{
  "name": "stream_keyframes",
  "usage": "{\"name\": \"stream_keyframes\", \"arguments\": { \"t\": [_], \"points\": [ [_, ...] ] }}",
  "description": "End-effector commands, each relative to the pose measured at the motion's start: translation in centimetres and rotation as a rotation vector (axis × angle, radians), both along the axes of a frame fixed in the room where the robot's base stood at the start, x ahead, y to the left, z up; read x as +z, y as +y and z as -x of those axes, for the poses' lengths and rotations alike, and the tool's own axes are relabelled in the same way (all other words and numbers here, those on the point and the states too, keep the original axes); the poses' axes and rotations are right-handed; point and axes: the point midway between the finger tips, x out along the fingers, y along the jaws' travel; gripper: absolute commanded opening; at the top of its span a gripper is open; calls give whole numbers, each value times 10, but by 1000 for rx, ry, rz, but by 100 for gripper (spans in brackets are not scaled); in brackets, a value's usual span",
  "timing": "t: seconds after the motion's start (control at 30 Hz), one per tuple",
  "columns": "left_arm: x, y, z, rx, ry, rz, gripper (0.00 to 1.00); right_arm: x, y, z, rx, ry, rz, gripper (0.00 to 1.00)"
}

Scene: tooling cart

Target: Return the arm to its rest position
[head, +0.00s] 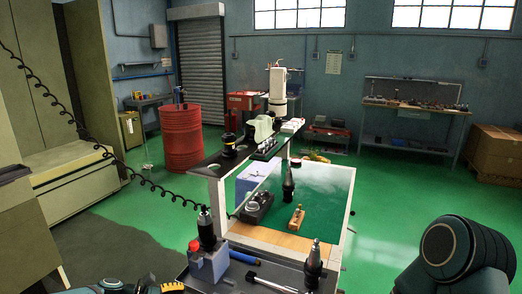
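A dark, rounded link of my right arm (465,255) fills the lower right corner, to the right of the tooling cart (255,283). No gripper fingers show, so my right gripper is out of view. My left gripper is also not visible. A dark and teal shape with a yellow part shows at the bottom left edge, cut off by the frame; I cannot tell what it is.
Beyond is a clear-panelled bench (345,215). A coiled black cable hangs at left. A red barrel (182,140) stands behind. Green floor is open at right.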

Motion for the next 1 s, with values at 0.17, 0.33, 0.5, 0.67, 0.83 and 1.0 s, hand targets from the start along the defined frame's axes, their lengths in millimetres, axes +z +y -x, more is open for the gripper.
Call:
{"name": "stream_keyframes", "arguments": {
  "t": [0.17, 0.33, 0.5, 0.67, 0.83, 1.0],
  "points": [
    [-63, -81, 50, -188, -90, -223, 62, 0, 0, 0, 1, 0, 0, 47],
    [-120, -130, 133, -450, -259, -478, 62, 0, 0, 0, 0, 0, 0, 47],
    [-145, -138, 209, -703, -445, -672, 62, 0, 0, 0, 1, 0, 0, 47],
    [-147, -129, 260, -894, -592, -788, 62, 0, 0, 0, 1, 0, 0, 47],
    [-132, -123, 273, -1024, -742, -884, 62, 0, 0, 0, 1, 0, 0, 47],
    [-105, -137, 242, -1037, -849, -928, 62, 0, 0, 0, 1, 0, 0, 47]
  ]
}}
